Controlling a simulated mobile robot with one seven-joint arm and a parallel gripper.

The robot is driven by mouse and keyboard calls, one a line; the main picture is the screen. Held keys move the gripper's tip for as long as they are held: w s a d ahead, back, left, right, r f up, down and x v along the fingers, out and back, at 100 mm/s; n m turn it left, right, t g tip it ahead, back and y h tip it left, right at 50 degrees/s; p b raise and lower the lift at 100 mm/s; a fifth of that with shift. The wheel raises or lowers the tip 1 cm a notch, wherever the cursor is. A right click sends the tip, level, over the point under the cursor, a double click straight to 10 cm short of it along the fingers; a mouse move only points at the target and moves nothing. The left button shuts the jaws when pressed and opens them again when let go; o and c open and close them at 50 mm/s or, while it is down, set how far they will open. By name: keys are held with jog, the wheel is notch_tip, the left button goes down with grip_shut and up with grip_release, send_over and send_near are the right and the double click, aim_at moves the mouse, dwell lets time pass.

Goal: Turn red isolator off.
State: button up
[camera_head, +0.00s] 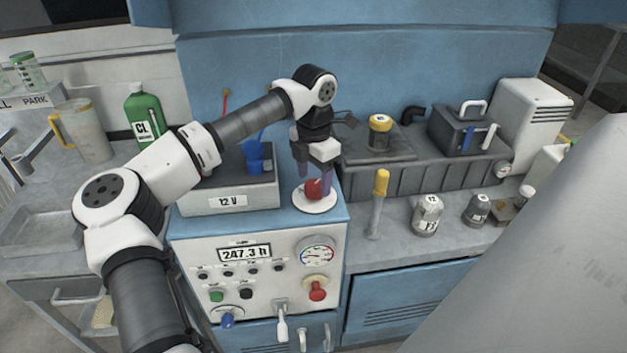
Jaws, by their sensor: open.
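The red isolator (313,188) is a red knob on a round white base (315,204), on top of the blue cabinet at its front right corner. My gripper (314,183) points down over it. Its two purple-grey fingers are open, one to the left and one to the right of the knob. I cannot tell whether either finger touches the knob. The gripper body hides the area behind the knob, and the fingers partly cover its sides.
A box marked 12 V (229,197) with a blue knob (254,152) stands left of the isolator. The cabinet front carries a gauge (317,254) and a red button (317,291). A yellow-handled tool (380,185) stands to the right. A grey bin (425,168) stands behind it.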

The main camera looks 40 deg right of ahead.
jog(key=shift+f, duration=1.35)
jog(key=shift+c, duration=0.4)
jog(key=c, duration=0.9)
jog(key=shift+n, duration=0.4)
jog(key=n+b, duration=0.2)
jog(key=n, duration=0.1)
jog(key=shift+f+n+b, duration=0.1)
jog(key=shift+n+b, duration=0.2)
jog(key=shift+b, duration=0.05)
jog(key=n+b, duration=0.2)
jog(key=n, duration=0.2)
jog(key=shift+n, duration=0.3)
jog(key=n+b, duration=0.2)
jog(key=n, duration=0.2)
jog(key=shift+n, duration=0.3)
jog(key=shift+d+n+b, duration=0.1)
jog(key=shift+n+b, duration=0.9)
jog(key=shift+n, duration=1.2)
